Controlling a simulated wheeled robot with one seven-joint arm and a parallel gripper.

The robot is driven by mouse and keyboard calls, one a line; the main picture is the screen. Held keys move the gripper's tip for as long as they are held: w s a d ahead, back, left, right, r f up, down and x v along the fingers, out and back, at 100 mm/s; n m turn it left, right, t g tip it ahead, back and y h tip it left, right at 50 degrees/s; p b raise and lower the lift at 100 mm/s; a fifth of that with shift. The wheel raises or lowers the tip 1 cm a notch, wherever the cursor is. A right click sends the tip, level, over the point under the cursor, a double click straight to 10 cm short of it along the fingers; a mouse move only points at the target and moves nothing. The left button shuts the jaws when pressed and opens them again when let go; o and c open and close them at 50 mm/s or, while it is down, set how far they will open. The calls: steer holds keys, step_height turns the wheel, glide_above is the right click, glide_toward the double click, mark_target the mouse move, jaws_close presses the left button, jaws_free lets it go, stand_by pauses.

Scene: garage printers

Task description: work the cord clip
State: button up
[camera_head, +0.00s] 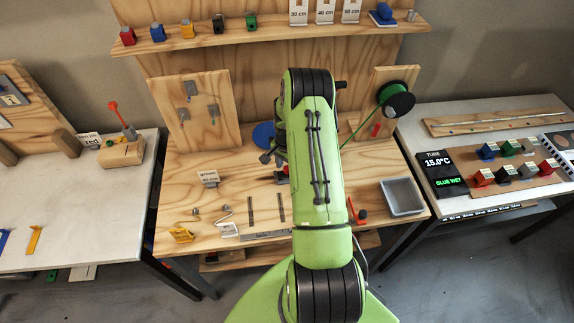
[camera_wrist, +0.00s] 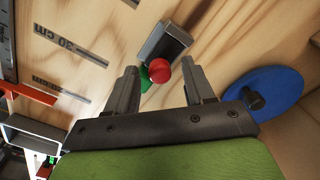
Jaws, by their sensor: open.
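In the wrist view, a small grey block with a round red knob (camera_wrist: 160,70) and a green part beside the knob is on the wooden surface; it appears to be the cord clip. My gripper (camera_wrist: 163,76) is open, with its fingers on either side of the red knob in the picture. I cannot tell whether they touch it. In the head view my gripper (camera_head: 272,153) is partly hidden by my arm, above the middle workbench. A green cord (camera_head: 360,128) runs from the spool (camera_head: 396,101) down behind my arm.
A blue disc (camera_wrist: 268,92) lies right of the fingers in the wrist view. Printed length marks (camera_wrist: 70,45) are at its left. A grey tray (camera_head: 402,197) sits at the bench's right. Upright wooden panels (camera_head: 195,113) stand at the back. Tables flank both sides.

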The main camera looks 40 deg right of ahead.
mark_target(284, 171)
jaws_close()
steer(key=shift+w+a, duration=0.1)
steer(key=h+b, duration=0.1)
steer(key=a+g+h+b, duration=0.1)
steer(key=shift+w+r+b, duration=0.15)
steer(key=shift+w+b, duration=0.15)
steer(key=shift+w, duration=0.1)
steer(key=a+g+h+b, duration=0.1)
steer(key=h+b, duration=0.1)
steer(key=w+a+g+h+b, duration=0.1)
steer(key=g+b, duration=0.1)
steer(key=shift+w+r+h, duration=0.1)
steer(key=shift+w+h, duration=0.05)
steer(key=shift+h, duration=0.25)
steer(key=a+g+h+b, duration=0.1)
steer(key=w+g+h+b, duration=0.1)
steer(key=h+b, duration=0.1)
steer(key=shift+a+f, duration=0.2)
steer(key=shift+a, duration=0.15)
steer(key=b, duration=0.1)
steer(key=g+h+b, duration=0.1)
steer(key=h+b, duration=0.1)
steer(key=shift+w+a+f+g, duration=0.2)
steer(key=shift+w+a+g, duration=0.1)
steer(key=shift+a, duration=0.1)
steer(key=shift+h, duration=0.3)
